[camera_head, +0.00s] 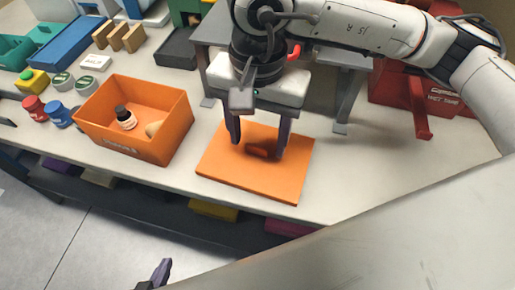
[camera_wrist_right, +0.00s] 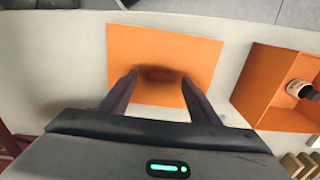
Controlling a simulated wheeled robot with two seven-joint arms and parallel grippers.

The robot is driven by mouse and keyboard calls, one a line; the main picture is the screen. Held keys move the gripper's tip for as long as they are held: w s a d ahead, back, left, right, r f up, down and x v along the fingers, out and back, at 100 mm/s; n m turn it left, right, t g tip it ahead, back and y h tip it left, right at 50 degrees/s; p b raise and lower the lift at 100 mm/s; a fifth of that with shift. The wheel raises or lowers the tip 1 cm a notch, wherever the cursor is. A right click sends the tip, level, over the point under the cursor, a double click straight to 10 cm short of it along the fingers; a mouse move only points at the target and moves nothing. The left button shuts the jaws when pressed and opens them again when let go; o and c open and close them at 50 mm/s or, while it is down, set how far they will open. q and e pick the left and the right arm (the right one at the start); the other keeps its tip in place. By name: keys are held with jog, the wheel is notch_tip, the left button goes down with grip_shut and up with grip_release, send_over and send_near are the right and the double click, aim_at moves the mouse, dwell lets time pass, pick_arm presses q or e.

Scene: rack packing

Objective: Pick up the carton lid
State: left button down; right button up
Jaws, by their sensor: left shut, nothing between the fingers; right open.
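The carton lid (camera_head: 240,179) is a flat orange square with a small raised orange handle (camera_head: 259,150) at its middle. It lies on the light bench near the front edge. The lid also shows in the right wrist view (camera_wrist_right: 150,42). My right gripper (camera_head: 258,144) is open over the lid, pointing down, with one finger on each side of the handle. In the right wrist view, its fingers (camera_wrist_right: 159,79) frame the darkened handle. Contact with the handle cannot be made out. My left gripper (camera_head: 160,274) is shut and empty at the bottom edge, mostly out of view.
The open orange carton (camera_head: 114,144) stands left of the lid, holding a dark-capped bottle (camera_head: 126,118) and a tan item. Several jars and small boxes stand further left. A grey stand (camera_head: 341,128) is behind the lid, and a red case (camera_head: 405,95) is at the right.

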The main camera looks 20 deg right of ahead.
jog(key=shift+f, duration=0.85)
jog(key=c, duration=1.1)
jog(key=shift+c, duration=0.2)
jog(key=shift+w+r, duration=0.1)
jog(key=shift+r, duration=0.05)
